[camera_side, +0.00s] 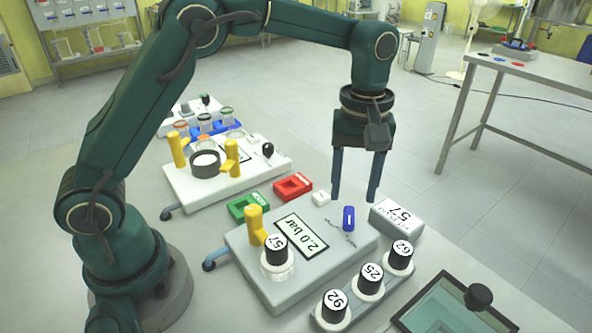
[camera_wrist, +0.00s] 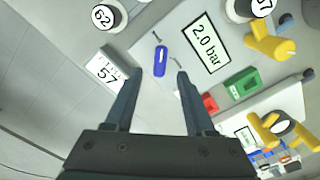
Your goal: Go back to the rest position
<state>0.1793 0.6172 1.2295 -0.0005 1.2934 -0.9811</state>
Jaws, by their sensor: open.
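My gripper (camera_side: 354,198) is open and empty, pointing down above the back right part of the near reactor plate (camera_side: 262,278). In the wrist view its two blue fingers (camera_wrist: 158,74) stand apart, with a blue handle (camera_wrist: 160,62) seen beyond the gap between them. The blue handle also shows in the side view (camera_side: 349,218), just below the fingers. The fingers appear clear of it. The plate carries a "2.0 bar" label (camera_side: 302,235), a yellow post (camera_side: 254,225) and a glass vessel with a black cap marked 57 (camera_side: 276,249).
A block marked 57 (camera_side: 397,219) stands right of the plate. Capped pieces 92 (camera_side: 335,305), 25 (camera_side: 371,278) and 62 (camera_side: 401,255) stand in a row in front. Green (camera_side: 249,207) and red (camera_side: 293,187) frames lie behind. A second plate (camera_side: 200,197) is farther back. A dark-windowed box (camera_side: 450,306) is front right.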

